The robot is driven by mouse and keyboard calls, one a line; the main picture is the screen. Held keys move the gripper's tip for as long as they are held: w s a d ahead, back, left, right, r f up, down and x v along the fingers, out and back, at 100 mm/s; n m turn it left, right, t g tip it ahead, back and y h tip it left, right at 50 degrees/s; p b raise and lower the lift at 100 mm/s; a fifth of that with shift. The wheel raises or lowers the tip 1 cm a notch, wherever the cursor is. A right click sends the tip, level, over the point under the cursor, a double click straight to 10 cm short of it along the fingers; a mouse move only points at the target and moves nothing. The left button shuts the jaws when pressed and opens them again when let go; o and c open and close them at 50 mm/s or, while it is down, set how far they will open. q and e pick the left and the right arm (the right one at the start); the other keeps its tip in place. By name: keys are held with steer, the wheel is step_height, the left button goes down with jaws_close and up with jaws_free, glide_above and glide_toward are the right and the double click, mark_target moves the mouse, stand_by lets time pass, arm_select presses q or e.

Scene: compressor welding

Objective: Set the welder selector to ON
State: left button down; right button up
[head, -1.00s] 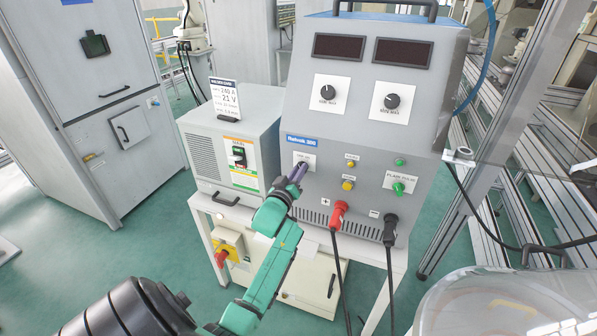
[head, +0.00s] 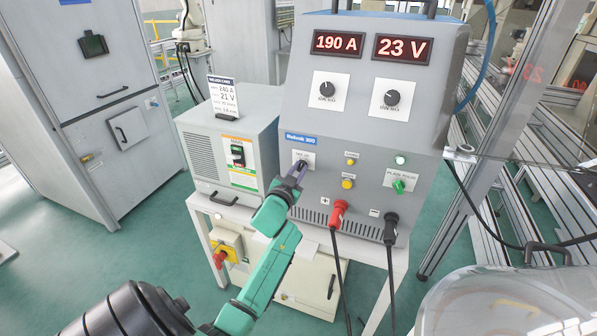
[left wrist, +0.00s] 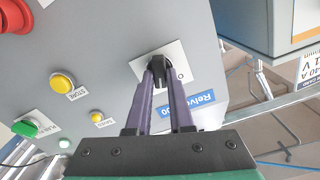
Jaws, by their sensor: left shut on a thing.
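The welder (head: 330,130) is the grey sloped cabinet in the middle of the head view. Its selector is a black knob on a white plate (head: 306,156) at the front's left. My left gripper (head: 297,172) reaches it from below, its purple fingers shut on the knob. In the left wrist view the black selector knob (left wrist: 159,66) shows between the fingertips (left wrist: 157,80); a letter O shows at the plate's right. The welder's displays are lit: the current display (head: 338,44) reads 190 A and the voltage display (head: 403,50) reads 23 V. My right gripper is out of view.
A red plug (head: 338,213) and a black plug (head: 390,228) with hanging cables sit right of my left gripper. A smaller grey box (head: 228,150) with a settings card (head: 224,98) stands close on the left. Yellow buttons and a green knob (head: 399,186) are nearby.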

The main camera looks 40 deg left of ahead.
arm_select(q)
steer(key=shift+m, duration=0.9)
steer(key=c, duration=0.8)
jaws_free()
steer(key=shift+d+f, duration=0.1)
steer(key=b+v, duration=0.3)
steer(key=v, duration=1.1)
steer(key=shift+s, duration=0.25)
